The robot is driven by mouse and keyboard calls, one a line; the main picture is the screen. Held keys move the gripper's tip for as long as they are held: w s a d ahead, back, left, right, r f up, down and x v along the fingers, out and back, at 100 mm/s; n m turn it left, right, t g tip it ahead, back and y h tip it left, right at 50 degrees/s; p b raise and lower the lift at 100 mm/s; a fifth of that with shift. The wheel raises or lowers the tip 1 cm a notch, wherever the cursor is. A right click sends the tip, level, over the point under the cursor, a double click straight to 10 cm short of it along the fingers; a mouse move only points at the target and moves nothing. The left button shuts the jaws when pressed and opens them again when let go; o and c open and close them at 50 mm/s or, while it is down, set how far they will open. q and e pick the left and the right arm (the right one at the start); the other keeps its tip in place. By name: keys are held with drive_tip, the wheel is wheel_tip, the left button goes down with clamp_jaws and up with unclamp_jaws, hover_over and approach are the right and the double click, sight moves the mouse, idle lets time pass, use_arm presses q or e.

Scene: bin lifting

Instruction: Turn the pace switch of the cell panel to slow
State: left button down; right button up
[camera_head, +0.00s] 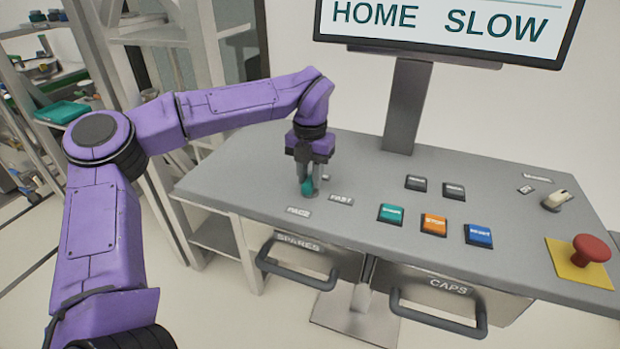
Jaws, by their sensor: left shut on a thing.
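My left gripper (309,188) points down at the left part of the grey cell panel (240,160). It is shut on the pace switch (308,188), whose teal part shows between the fingers. The fingers hide most of the switch, so its exact angle is hard to tell. A "PACE" label (298,211) lies in front of it and a "FAST" label (341,200) to its right. The screen (445,28) above the panel reads "HOME" and "SLOW". My right gripper is not in view.
Teal (391,214), orange (434,225) and blue (479,235) buttons sit right of the switch, with two dark buttons behind. A red emergency knob (590,249) stands at the far right. Drawers marked "SPARES" (300,250) and "CAPS" (450,290) have protruding handles below.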

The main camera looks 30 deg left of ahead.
sight(310, 179)
use_arm(q)
drive_tip(key=shift+n, duration=0.3)
idle(0.4)
drive_tip(key=c, duration=0.9)
unclamp_jaws()
wheel_tip(310, 179, up, 11)
drive_tip(key=shift+f+b, duration=0.2)
drive_tip(key=shift+b, duration=0.2)
